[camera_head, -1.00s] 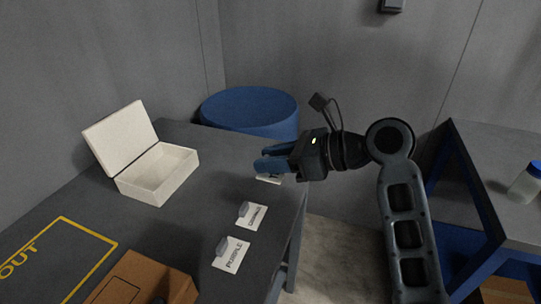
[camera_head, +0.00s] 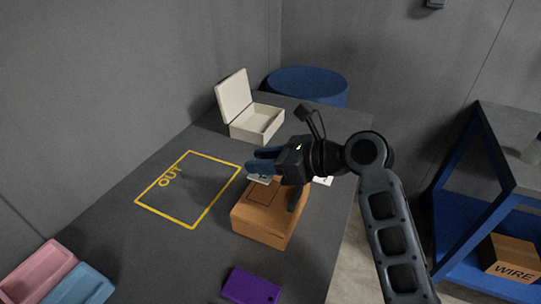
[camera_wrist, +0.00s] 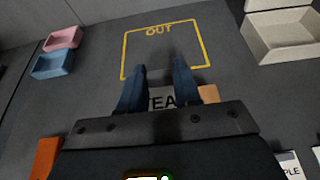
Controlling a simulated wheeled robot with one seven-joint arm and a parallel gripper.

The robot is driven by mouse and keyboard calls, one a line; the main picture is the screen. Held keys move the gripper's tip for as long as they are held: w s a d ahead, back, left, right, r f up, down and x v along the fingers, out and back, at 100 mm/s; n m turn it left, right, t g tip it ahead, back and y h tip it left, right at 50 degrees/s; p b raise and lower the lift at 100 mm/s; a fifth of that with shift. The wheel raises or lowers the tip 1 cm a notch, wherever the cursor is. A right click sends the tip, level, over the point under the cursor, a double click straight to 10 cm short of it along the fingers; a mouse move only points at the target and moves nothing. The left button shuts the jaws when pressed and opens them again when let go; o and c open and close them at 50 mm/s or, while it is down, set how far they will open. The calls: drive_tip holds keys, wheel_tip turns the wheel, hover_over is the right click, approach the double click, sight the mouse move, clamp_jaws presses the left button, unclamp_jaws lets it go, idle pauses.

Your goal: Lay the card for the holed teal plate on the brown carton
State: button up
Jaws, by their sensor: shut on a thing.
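My gripper (camera_head: 254,168) is shut on a pale card (camera_head: 260,180). In the wrist view the card (camera_wrist: 160,98) shows between the fingers, with the letters "TEA" readable and the rest hidden. The brown carton (camera_head: 265,226) stands on the dark table below my gripper. The card is over its far part; I cannot tell whether they touch. My gripper and arm hide part of the carton's top. The holed teal plate is not seen in these views.
A purple plate (camera_head: 251,286) lies near the table's front. The yellow OUT outline (camera_head: 193,224) is empty. An open white box (camera_head: 257,122) stands behind. Pink (camera_head: 42,272) and blue (camera_head: 80,287) trays are at front left. Another card (camera_head: 323,181) lies right of my gripper.

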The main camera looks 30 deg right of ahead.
drive_tip(key=shift+a+f, duration=0.1)
drive_tip(key=shift+f, duration=0.1)
wheel_tip(320, 180, down, 3)
drive_tip(key=b, duration=0.5)
drive_tip(key=shift+r+b, duration=0.15)
drive_tip(key=shift+b, duration=0.15)
drive_tip(key=shift+p, duration=0.7)
drive_tip(key=shift+f+p, duration=0.45)
drive_tip(key=shift+f, duration=0.45)
idle(0.6)
